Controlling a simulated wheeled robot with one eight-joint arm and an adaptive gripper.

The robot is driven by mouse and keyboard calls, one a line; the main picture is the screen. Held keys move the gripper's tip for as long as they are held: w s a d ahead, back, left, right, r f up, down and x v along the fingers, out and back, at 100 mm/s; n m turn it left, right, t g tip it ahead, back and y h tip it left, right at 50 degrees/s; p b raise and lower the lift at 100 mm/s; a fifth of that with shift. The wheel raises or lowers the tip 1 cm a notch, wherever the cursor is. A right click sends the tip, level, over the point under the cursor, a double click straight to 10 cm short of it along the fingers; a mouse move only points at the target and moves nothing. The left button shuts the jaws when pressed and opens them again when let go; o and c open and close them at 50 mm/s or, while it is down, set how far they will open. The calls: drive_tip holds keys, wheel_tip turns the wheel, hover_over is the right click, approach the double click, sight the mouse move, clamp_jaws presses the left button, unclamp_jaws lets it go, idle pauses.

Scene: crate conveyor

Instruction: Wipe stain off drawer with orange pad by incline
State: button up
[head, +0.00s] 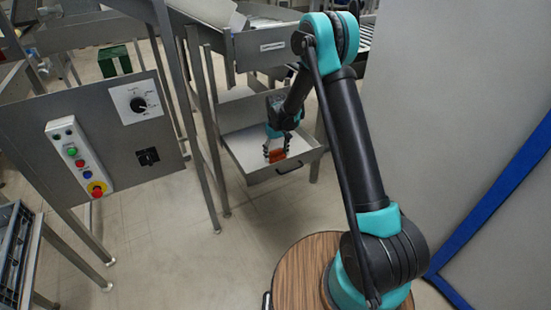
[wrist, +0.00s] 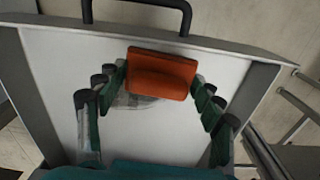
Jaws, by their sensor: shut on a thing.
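The orange pad (wrist: 162,74) is held between the fingertips of my gripper (wrist: 160,84), which is shut on it. In the head view the pad (head: 276,155) and my gripper (head: 277,148) are inside the open drawer, over its white floor. The drawer (head: 262,176) is a shallow grey metal tray with a dark handle (head: 289,168) at its front. In the wrist view the pad lies close to the drawer's front wall (wrist: 230,48). A faint greyish stain (wrist: 132,100) shows on the floor beside the pad, partly hidden by it. I cannot tell whether the pad touches the floor.
A metal incline (head: 205,14) rises above the drawer at the back. A control panel (head: 95,135) with buttons stands at the left. Metal legs (head: 205,130) stand left of the drawer. A grey wall panel with a blue edge (head: 497,200) is at the right.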

drive_tip(key=shift+r, duration=1.5)
